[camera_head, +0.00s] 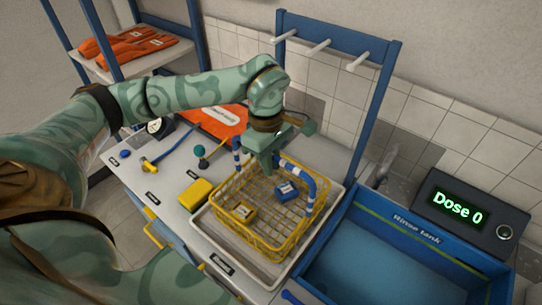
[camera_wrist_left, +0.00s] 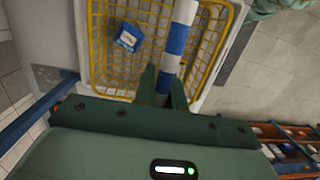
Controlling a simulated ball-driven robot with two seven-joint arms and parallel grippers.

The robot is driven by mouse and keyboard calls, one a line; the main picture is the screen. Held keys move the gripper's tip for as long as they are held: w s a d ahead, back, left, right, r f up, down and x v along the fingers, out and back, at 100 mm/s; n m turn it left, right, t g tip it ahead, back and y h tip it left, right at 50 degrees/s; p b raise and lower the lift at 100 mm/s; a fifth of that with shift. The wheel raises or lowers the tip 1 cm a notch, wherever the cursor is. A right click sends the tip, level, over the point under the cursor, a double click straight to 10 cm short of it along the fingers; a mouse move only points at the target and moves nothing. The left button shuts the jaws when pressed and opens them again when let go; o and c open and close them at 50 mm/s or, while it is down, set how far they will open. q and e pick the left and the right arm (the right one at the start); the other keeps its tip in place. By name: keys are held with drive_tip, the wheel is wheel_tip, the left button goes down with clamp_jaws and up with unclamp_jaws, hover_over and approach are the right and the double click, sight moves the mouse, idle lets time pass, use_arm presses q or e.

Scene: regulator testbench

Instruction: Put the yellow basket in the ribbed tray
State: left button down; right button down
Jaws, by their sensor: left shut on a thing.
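The yellow basket (camera_head: 262,240) is a wire basket with a blue-and-white striped handle (camera_head: 308,185). My right gripper is not in view.
A blue tank (camera_head: 405,255) stands right of the tray, with a display (camera_head: 462,215) reading "Dose 0". A blue rack with pegs (camera_head: 358,62) rises behind.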

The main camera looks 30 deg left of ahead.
use_arm(q)
drive_tip(key=shift+r, duration=0.1)
drive_tip(key=c, duration=1.5)
unclamp_jaws()
drive_tip(key=shift+o, duration=0.2)
drive_tip(key=r, duration=0.4)
drive_tip(key=a+r+p, duration=0.1)
drive_tip(key=r, duration=0.7)
drive_tip(key=shift+w+a, duration=0.2)
drive_tip(key=shift+w, duration=0.1)
drive_tip(key=shift+f, duration=0.1)
